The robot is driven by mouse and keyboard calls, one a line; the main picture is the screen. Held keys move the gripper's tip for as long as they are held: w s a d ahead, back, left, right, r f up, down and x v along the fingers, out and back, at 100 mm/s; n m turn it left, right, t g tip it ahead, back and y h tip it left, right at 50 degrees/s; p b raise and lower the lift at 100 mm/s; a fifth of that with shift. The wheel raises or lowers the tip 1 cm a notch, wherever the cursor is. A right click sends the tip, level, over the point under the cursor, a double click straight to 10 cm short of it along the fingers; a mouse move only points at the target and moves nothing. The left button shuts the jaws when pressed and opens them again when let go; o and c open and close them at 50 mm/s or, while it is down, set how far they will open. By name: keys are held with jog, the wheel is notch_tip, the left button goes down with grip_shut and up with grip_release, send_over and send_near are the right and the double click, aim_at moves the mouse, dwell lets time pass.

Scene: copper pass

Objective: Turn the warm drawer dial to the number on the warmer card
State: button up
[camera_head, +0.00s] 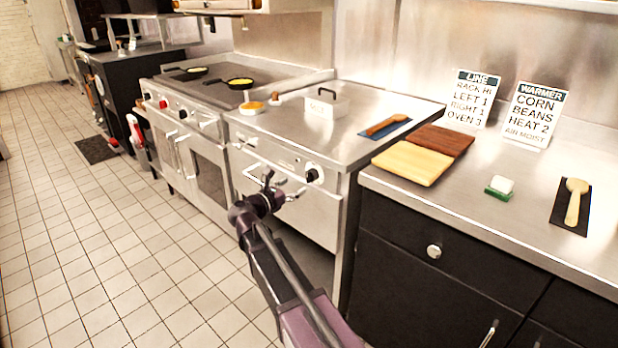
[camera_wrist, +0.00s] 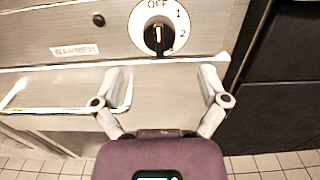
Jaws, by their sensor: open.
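In the head view the dial (camera_head: 312,175) sits on the warmer's front. The warmer card (camera_head: 535,114) stands on the right counter and reads CORN, BEANS, HEAT 2, AIR MOIST. My gripper (camera_head: 284,185) is open and empty in front of the warmer. In the wrist view its spread fingertips (camera_wrist: 160,76) are below the dial, apart from it.
A bar handle (camera_wrist: 70,110) runs across the drawer below the dial. A line card (camera_head: 474,98) stands left of the warmer card. Cutting boards (camera_head: 410,163) lie at the counter's left edge. Black cabinets (camera_head: 440,250) flank the warmer on the right. The tiled floor (camera_head: 130,230) at left is clear.

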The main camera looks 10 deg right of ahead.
aim_at(307, 178)
jog(key=shift+x, duration=3.6)
